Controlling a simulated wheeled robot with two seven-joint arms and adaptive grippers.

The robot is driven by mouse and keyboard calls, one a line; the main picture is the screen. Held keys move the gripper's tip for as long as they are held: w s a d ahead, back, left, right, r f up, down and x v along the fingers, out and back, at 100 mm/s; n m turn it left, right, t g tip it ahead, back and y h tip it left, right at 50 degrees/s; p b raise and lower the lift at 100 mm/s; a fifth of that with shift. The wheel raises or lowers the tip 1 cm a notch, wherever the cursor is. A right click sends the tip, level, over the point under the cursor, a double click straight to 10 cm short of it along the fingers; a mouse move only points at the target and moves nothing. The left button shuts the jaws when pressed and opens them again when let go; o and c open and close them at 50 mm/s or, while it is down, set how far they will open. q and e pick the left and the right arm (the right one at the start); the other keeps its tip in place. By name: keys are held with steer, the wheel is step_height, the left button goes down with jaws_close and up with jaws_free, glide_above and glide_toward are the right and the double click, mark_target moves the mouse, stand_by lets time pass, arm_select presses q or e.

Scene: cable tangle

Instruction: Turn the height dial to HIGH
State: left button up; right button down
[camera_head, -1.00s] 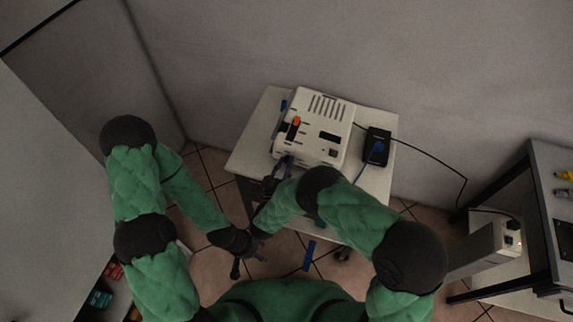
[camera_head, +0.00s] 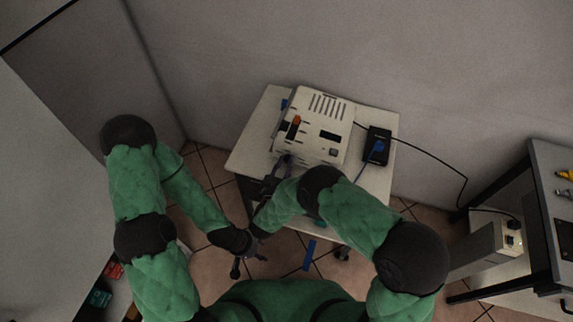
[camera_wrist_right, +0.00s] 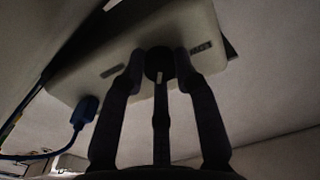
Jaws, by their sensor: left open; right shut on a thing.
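A white box-shaped device (camera_head: 318,128) with vent slots and an orange switch stands on a small table. In the right wrist view its front face (camera_wrist_right: 95,90) carries a round black dial (camera_wrist_right: 157,62) with a pale mark near its lower side. Small dark labels (camera_wrist_right: 112,71) lie on either side, too dim to read. My right gripper (camera_wrist_right: 160,65) is shut on the dial, with fingers on both sides of it. In the head view my right gripper (camera_head: 274,178) is at the device's near side, and the dial is hidden. My left gripper (camera_head: 248,262) is open and empty, below the table's near edge.
The small table (camera_head: 250,145) has bare room left of the device. A black box (camera_head: 377,145) with a blue plug stands right of it, with a black cable running right. A blue plug (camera_wrist_right: 85,110) sits in the device's front, left of the dial.

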steer(key=m+b, duration=0.1)
steer(key=m, duration=0.1)
steer(key=m+b, duration=0.1)
steer(key=m, duration=0.1)
steer(key=shift+s+f, duration=0.2)
steer(key=shift+f, duration=0.15)
steer(key=m+b, duration=0.1)
steer(key=m, duration=0.2)
steer(key=shift+s+f+b, duration=0.1)
steer(key=shift+b, duration=0.25)
steer(key=c, duration=2)
jaws_free()
steer(key=shift+m, duration=0.4)
steer(key=o, duration=0.9)
steer(key=shift+o, duration=0.9)
steer(key=shift+w+a, duration=0.15)
steer(key=shift+w, duration=0.05)
steer(key=shift+r, duration=0.25)
